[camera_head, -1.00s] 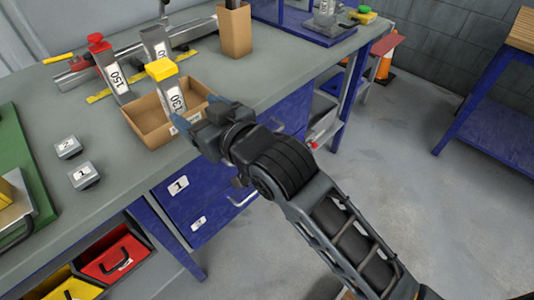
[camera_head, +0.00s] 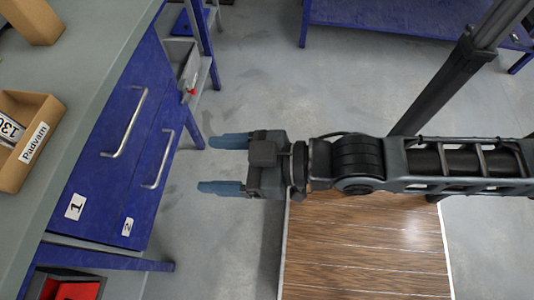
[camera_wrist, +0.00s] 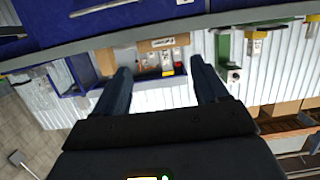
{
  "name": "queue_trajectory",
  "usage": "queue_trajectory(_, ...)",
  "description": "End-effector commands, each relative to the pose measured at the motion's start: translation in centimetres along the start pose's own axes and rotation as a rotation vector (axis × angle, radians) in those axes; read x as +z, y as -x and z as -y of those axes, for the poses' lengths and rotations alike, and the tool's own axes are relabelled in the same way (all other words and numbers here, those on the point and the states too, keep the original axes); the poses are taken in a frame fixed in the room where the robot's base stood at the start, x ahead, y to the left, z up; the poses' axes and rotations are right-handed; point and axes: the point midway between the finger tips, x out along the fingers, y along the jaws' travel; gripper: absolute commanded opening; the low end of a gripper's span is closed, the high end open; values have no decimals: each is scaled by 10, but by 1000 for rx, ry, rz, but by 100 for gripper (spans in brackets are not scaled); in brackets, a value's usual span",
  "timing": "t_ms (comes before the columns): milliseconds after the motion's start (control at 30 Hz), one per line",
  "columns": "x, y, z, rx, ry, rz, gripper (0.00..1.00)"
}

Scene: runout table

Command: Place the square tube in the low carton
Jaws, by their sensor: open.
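The low carton (camera_head: 36,150), an open brown box with a "Padvam" label, sits on the bench near its edge, at the left of the head view and partly cut off. It also shows in the wrist view (camera_wrist: 150,44). The square tube (camera_head: 10,131), grey with a "130" label, is inside the carton; its upper part is out of the head frame. My gripper (camera_head: 215,163) is open and empty, well to the right of the carton, past the bench edge. In the wrist view its fingers (camera_wrist: 160,68) are spread apart with nothing held between them.
A taller brown carton (camera_head: 38,18) stands farther back on the grey bench (camera_head: 85,60). Blue drawers marked 1 and 2 (camera_head: 120,140) with metal handles lie below the bench edge. A red bin (camera_head: 75,290) shows at the lower left. Grey floor is clear around my gripper.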

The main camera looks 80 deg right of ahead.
Motion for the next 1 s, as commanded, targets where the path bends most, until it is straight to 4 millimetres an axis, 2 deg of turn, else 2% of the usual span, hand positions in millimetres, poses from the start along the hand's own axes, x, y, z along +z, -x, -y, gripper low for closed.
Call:
queue_trajectory(33,4,22,0,1,-1,16,73)
queue_trajectory(100,3,45,0,2,-3,23,73)
queue_trajectory(200,1,72,-1,4,-5,31,73)
queue_trajectory(333,-4,93,-1,6,-5,35,73)
queue_trajectory(500,-6,103,-1,8,-6,36,73)
queue_trajectory(1000,-6,102,-1,7,-6,35,73)
